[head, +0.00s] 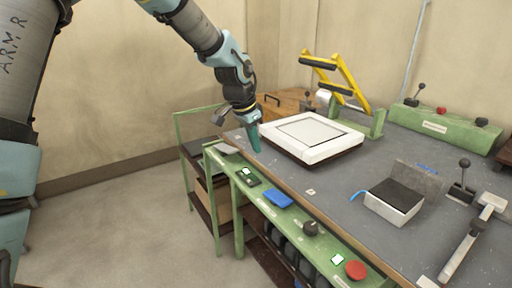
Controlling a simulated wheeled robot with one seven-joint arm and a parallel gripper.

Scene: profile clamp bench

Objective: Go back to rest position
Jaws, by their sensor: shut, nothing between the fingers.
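My gripper (255,141) hangs from my arm at the near left corner of the bench, with its teal fingers pointing down. It is shut and empty, just left of the white square frame and apart from it as far as I can tell. The white frame (339,149) lies flat on the grey bench top (338,182), with a pale panel (310,130) in its middle. A yellow clamp frame with black pads (350,78) stands raised behind it, tilted up on green supports.
The green front rail carries a blue pad (278,198), a black knob (311,228) and a red button (356,270). A white box with a dark top (392,204) and a lever (462,175) stand at the right. Open floor (110,215) lies left of the bench.

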